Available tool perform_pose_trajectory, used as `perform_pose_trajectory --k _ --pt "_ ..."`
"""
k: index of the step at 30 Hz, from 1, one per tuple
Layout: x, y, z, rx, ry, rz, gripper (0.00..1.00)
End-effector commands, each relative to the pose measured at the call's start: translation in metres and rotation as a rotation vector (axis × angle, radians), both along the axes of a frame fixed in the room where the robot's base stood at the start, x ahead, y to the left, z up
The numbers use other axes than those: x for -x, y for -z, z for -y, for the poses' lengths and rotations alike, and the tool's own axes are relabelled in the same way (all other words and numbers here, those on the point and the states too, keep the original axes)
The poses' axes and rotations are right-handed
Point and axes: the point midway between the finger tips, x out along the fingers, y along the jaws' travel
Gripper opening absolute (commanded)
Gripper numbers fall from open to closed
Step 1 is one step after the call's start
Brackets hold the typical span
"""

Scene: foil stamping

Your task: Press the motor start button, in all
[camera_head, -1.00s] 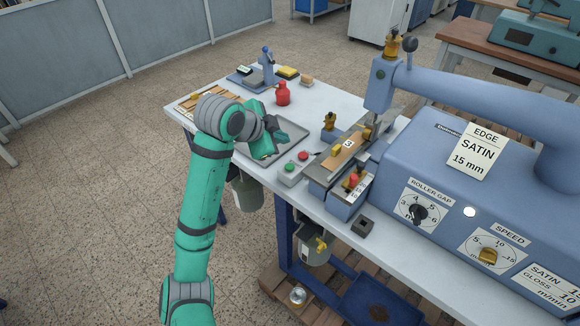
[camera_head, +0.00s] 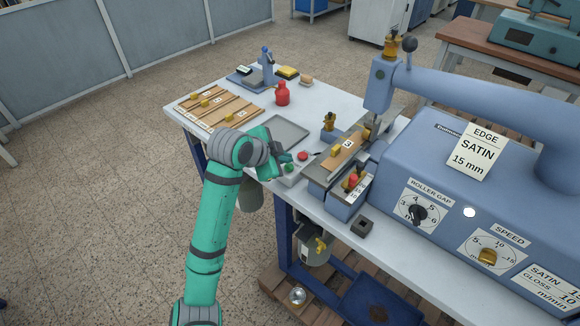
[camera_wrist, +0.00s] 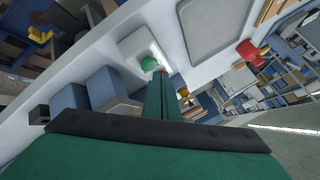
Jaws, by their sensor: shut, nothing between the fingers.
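A small grey button box (camera_head: 285,176) sits near the front edge of the table, left of the blue machine. It carries a green button (camera_head: 289,168) and a red button (camera_head: 303,156). Neither button is labelled legibly. My gripper (camera_head: 284,157) is shut and empty, beside and just above the box on its left. In the wrist view the shut fingers (camera_wrist: 161,90) point at the box (camera_wrist: 139,50), with their tips close to the green button (camera_wrist: 149,64). I cannot tell whether they touch it. The red button is mostly hidden behind the fingers there.
The blue stamping machine (camera_head: 440,150) stands right of the box, with a strip marked 3 on its bed. A grey tray (camera_head: 283,132) lies behind the box. A red bottle (camera_head: 282,94) and wooden strips (camera_head: 225,110) stand farther back. A small dark block (camera_head: 362,227) lies at the front edge.

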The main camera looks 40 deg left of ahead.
Motion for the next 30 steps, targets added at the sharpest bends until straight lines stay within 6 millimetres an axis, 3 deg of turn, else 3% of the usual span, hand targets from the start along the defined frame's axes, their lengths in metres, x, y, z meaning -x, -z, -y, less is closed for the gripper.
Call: perform_pose_trajectory --k 30 --pt "-0.0021 -0.0001 0.0035 0.0 0.006 0.0 0.0"
